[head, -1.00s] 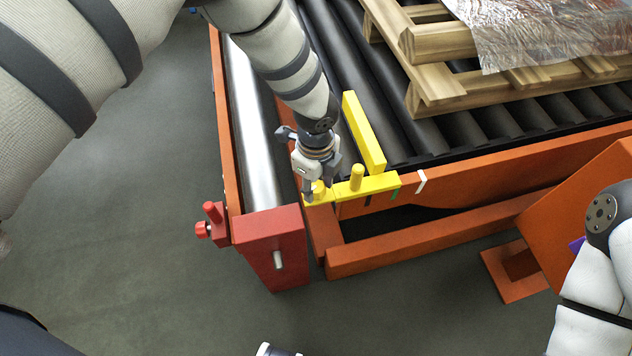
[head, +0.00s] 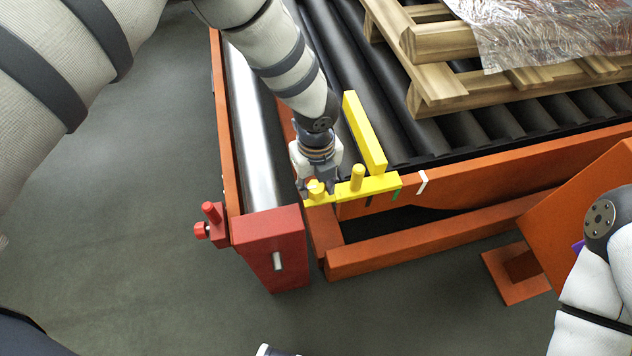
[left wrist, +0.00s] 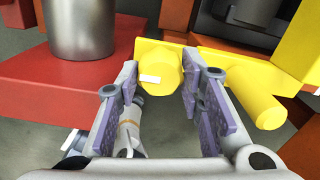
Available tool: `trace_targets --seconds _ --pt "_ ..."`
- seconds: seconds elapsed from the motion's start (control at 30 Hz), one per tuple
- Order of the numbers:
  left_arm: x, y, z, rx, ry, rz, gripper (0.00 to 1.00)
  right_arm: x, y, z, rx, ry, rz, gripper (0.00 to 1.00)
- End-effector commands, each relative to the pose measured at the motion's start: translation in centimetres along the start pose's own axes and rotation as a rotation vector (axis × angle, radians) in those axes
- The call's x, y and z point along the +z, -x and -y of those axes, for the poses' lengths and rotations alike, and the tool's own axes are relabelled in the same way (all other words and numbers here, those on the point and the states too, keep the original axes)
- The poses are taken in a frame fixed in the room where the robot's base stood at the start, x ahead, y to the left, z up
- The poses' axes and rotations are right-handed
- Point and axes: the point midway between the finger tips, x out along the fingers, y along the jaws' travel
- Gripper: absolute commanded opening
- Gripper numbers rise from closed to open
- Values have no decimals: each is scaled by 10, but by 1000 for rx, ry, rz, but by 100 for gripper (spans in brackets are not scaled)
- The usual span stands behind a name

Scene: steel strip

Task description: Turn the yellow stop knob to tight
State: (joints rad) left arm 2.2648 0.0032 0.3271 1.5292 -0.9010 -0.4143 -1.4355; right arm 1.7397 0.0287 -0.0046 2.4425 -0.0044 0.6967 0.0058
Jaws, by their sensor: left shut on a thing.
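The yellow stop knob (head: 316,187) sits at the left end of the yellow stop bar (head: 380,184) on the conveyor's front corner. My left gripper (head: 315,186) points down at it and is shut on it. In the left wrist view the knob (left wrist: 160,76) lies between the two purple-padded fingers (left wrist: 158,100) and bears a white mark on its face. A yellow peg (head: 357,176) stands on the bar beside the knob; it also shows in the left wrist view (left wrist: 252,96). My right gripper is out of view; only part of that arm shows.
The red roller block (head: 270,248) with a small red handle (head: 212,212) is left of the stop. A yellow upright plate (head: 364,133) stands behind the bar. Black, green and white marks line the orange rail (head: 470,185). A wooden pallet (head: 432,85) rests on the rollers.

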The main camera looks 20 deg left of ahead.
Motion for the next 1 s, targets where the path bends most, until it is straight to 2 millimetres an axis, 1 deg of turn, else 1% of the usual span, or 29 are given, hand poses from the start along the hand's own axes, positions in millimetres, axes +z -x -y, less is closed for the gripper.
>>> trace_targets --seconds 0.37,0.4,0.43,0.73,0.77,0.87,1.0 --pt "1 1 1 -2 -6 2 6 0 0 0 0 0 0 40" --pt "1 1 1 -2 -6 3 41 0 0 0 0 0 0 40" --pt "1 1 1 -2 -6 3 43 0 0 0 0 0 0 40" --pt "0 2 1 -2 -5 1 43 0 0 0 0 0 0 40" --pt "1 5 1 -2 -4 2 43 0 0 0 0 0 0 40" --pt "1 23 2 -5 -5 2 43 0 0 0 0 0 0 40" --pt "2 63 1 -5 -4 3 43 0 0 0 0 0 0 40"
